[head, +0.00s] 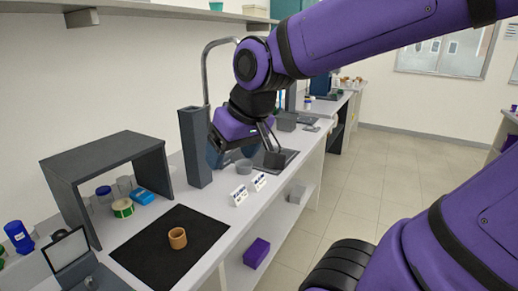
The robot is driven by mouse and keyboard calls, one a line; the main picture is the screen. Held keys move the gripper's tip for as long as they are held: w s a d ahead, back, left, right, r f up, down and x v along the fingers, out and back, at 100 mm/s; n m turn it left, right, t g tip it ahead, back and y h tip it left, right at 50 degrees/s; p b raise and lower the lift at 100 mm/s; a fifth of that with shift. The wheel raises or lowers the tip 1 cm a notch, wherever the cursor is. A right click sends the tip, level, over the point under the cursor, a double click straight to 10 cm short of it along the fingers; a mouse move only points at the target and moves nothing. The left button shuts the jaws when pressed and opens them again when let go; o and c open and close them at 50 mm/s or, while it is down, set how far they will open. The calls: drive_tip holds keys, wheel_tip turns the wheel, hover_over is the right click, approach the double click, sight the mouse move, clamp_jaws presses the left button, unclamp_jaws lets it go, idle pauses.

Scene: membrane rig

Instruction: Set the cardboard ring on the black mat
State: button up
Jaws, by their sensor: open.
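A tan ring (177,239), which looks like the cardboard ring, sits on the black mat (150,262) at the front of the bench. It stands with its round opening facing up, in the right half of the mat. My gripper (244,155) is open, farther back along the bench and well away from the ring. Its fingers are spread near a small grey round piece (244,167); I cannot tell whether they touch it. Nothing shows held between the fingers.
A tall dark grey column (194,148) stands left of my gripper. A dark shelf stand (104,148) with jars and a green-labelled roll (122,208) is left of the mat. White label cards (239,195) stand between mat and gripper. An open hinged box (75,262) is at the front left.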

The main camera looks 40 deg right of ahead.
drive_tip(key=s+r, duration=0.2)
drive_tip(key=s, duration=0.4)
drive_tip(key=shift+s+d+r+h, duration=0.2)
drive_tip(key=shift+s+d+h, duration=0.1)
drive_tip(key=shift+d+h, duration=0.1)
